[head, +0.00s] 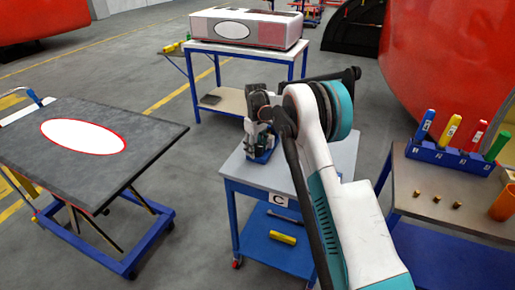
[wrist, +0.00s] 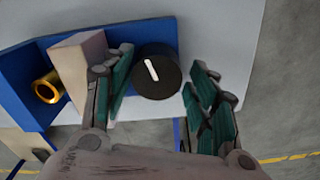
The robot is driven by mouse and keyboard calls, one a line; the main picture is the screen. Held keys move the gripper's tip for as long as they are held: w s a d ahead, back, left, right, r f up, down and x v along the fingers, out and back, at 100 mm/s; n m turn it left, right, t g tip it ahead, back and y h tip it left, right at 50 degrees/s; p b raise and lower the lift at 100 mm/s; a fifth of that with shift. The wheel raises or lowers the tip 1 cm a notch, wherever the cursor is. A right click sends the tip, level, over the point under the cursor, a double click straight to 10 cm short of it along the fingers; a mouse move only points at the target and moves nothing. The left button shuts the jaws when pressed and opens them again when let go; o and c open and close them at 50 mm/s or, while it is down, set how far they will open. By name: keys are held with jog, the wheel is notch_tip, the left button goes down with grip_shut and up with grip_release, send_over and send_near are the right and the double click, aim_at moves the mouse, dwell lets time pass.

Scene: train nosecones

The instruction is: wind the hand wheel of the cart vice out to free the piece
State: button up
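The black hand wheel (wrist: 168,85), with a white mark on its face, shows between the fingers of my gripper (wrist: 162,68) in the wrist view. My gripper is open, one finger on each side of the wheel. The left finger is close to its rim; a gap shows at the right. The blue vice (wrist: 75,28) has a beige jaw block (wrist: 80,68) beside a brass ring-ended piece (wrist: 48,88). In the head view the vice (head: 262,156) stands on the cart (head: 315,180) marked C, partly hidden by my arm.
A lift table (head: 60,115) with a dark panel stands at left. A bench (head: 215,46) with a grey-and-red box is behind. At right, a table (head: 425,205) holds a blue rack (head: 455,160) of coloured tools, small brass pieces and an orange cup (head: 503,203). Floor between is clear.

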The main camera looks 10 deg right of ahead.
aim_at(256, 146)
jog(key=shift+d, duration=0.15)
jog(key=shift+d+r, duration=0.1)
jog(key=shift+r, duration=0.25)
jog(key=r, duration=0.7)
jog(key=shift+a+r, duration=0.1)
jog(key=shift+a, duration=0.15)
